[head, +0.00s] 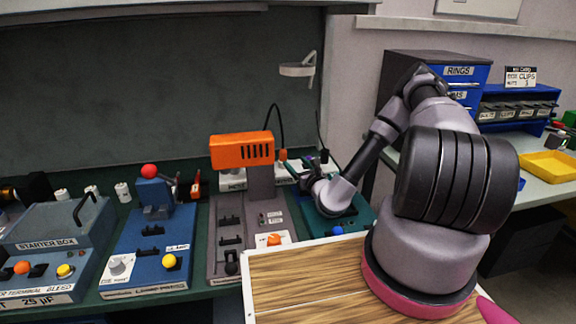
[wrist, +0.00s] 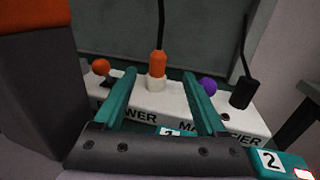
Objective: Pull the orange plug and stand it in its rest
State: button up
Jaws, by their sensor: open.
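The orange plug (wrist: 157,65) stands upright in the white unit, with a black cable rising from its top. In the head view the plug (head: 283,155) shows small, left of my gripper. My gripper (wrist: 160,73) is open, its two teal fingers reaching toward the white unit. In the wrist view the plug appears in the gap between the fingertips; I see no contact, and cannot tell how far past the tips it is. No rest for the plug can be made out clearly.
The white unit (wrist: 180,102) also carries an orange ball (wrist: 101,66), a purple ball (wrist: 208,86) and a black plug (wrist: 244,92) with its cable. An orange-headed machine (head: 241,151) stands close to the left. A teal unit (head: 357,222) lies below my wrist.

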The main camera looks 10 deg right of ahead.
aim_at(283, 149)
jog(key=x, duration=1.1)
jog(key=shift+s+a+f, duration=0.1)
jog(key=shift+a+f, duration=0.05)
jog(key=shift+a, duration=0.1)
grip_shut()
jog(key=shift+r, duration=0.8)
dwell(0.5)
jog(key=shift+r, duration=1.95)
